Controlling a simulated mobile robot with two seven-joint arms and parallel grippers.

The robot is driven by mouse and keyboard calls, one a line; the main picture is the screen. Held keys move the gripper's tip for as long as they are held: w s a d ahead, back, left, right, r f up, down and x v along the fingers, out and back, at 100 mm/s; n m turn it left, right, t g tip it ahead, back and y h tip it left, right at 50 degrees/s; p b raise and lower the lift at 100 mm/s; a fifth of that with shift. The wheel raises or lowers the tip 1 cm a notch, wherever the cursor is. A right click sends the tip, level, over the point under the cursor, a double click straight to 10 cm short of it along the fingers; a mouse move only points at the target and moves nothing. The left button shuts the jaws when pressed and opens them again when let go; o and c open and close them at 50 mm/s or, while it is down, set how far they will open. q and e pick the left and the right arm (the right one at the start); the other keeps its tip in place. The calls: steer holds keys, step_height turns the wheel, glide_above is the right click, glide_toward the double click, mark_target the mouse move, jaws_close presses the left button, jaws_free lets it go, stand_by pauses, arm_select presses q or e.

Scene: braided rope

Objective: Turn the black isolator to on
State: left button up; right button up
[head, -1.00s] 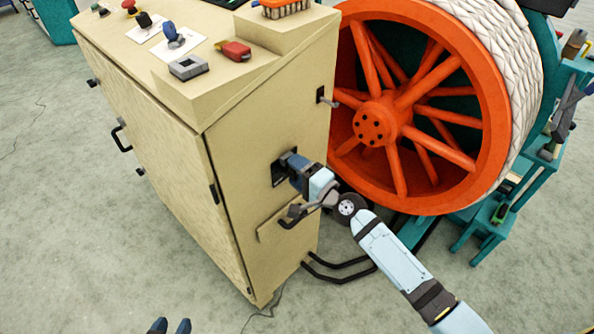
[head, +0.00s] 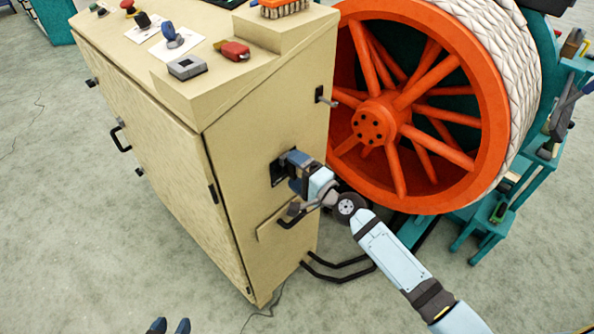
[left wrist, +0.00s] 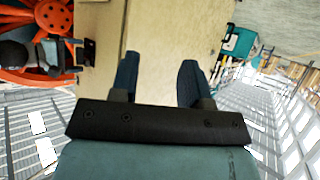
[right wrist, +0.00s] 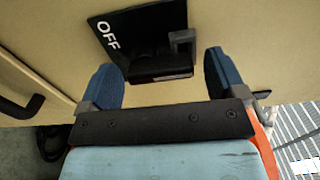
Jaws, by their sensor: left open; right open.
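The black isolator (right wrist: 148,42) is on the cream cabinet's side face. In the right wrist view its plate reads OFF, with a black handle and a grey hoop on it. In the head view, only part of its dark plate (head: 277,174) shows behind my right gripper (head: 288,167). In the right wrist view, that gripper (right wrist: 160,75) is open, with one blue finger on each side of the handle. I cannot tell whether either finger touches it. My left gripper (head: 168,325) is open and empty at the bottom of the head view; it also shows in the left wrist view (left wrist: 158,72).
The cream cabinet (head: 165,165) has a small lever (head: 325,97) above the isolator and controls on top, including a red padlock (head: 236,49). A large orange spoked reel (head: 480,90) stands close to its right. Open floor lies to the left.

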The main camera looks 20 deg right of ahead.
arm_select(q)
steer(key=shift+w+d+b, duration=0.1)
steer(key=shift+d+b, duration=0.1)
steer(key=shift+b, duration=0.6)
arm_select(e)
steer(key=v, duration=1.3)
steer(key=shift+s+d, duration=0.2)
steer(key=shift+s, duration=0.15)
steer(key=s+a+f+n+g+h, duration=0.2)
steer(key=s+f+n+h, duration=0.15)
steer(key=s+n, duration=0.4)
steer(key=s+a+f+n+g+h, duration=0.25)
steer(key=s+f+n, duration=0.25)
steer(key=s+n, duration=0.25)
arm_select(q)
step_height(320, 180, up, 16)
steer(key=s+a+p, duration=0.1)
steer(key=a+p, duration=0.1)
steer(key=p, duration=2.4)
steer(key=shift+s+a+r+g+y, duration=0.2)
steer(key=shift+s+r+g+y, duration=0.1)
steer(key=shift+y, duration=0.1)
arm_select(e)
step_height(320, 180, up, 17)
steer(key=s+d, duration=0.1)
steer(key=shift+d+r, duration=0.15)
steer(key=shift+d, duration=0.25)
